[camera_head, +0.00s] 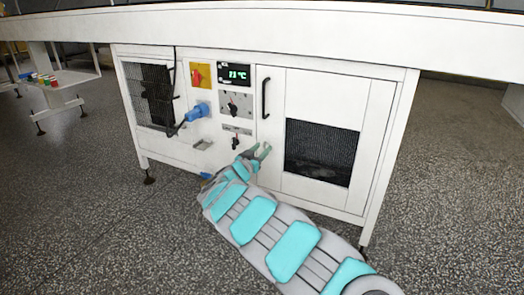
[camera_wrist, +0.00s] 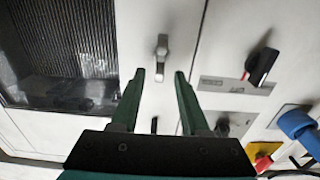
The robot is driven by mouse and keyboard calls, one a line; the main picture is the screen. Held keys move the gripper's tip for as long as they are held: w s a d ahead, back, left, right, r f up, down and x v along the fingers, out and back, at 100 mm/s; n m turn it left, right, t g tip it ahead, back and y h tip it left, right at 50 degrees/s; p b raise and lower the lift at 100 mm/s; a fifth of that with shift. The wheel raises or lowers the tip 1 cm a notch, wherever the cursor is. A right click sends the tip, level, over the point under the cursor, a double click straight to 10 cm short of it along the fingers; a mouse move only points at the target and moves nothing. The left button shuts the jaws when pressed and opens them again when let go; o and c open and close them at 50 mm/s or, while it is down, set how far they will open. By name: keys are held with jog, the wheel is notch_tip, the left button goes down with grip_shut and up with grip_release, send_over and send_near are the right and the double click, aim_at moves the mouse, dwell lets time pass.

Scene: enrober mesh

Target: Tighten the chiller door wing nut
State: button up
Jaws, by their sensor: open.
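The wing nut (camera_wrist: 161,47) is a small grey metal piece on the white panel in the wrist view, its longer part running up and down the picture. My gripper (camera_wrist: 160,76) is open, with its two green fingers apart. The nut shows just beyond the fingertips, roughly in line with the gap between them; I cannot tell the distance in depth. In the head view my gripper (camera_head: 261,150) is at the left edge of the white chiller door (camera_head: 325,88), below its black handle (camera_head: 265,98). I cannot make out the nut there.
Left of the door are a temperature display (camera_head: 234,73), a red and yellow switch (camera_head: 200,75), an upper rotary switch (camera_head: 235,104), a lower red-tipped switch (camera_head: 235,143) and a blue plug (camera_head: 197,112). The lower switch (camera_wrist: 260,67) shows right of my fingers. A white beam overhangs the cabinet.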

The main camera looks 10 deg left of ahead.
jog(key=shift+w+d, duration=0.1)
jog(key=shift+w, duration=0.15)
jog(key=shift+c, duration=0.3)
grip_shut()
